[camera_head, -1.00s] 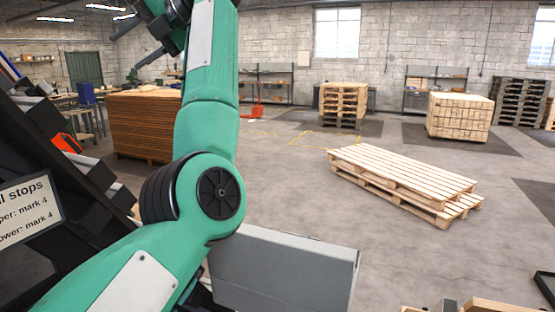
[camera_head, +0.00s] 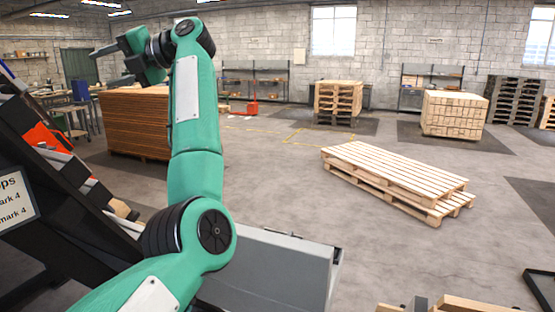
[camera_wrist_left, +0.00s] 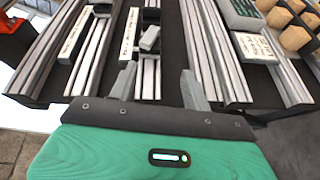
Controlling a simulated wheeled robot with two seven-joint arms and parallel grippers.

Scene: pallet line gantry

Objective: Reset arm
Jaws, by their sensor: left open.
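My left arm rises from the bottom of the head view, and its left gripper (camera_head: 106,67) is at the upper left, pointing left, with its two fingers apart. In the left wrist view the gripper (camera_wrist_left: 158,86) is open with nothing between its fingers. Its fingertips reach over the metal rails (camera_wrist_left: 205,50) of a dark rack; whether they touch it I cannot tell. My right gripper is not in view.
The dark slanted rack (camera_head: 75,200) with a sign (camera_head: 14,203) stands close on the left. A grey box-like surface (camera_head: 275,270) lies below the arm. Stacked pallets (camera_head: 400,180) lie on open floor. Brown stacked sheets (camera_head: 135,125) stand behind the arm.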

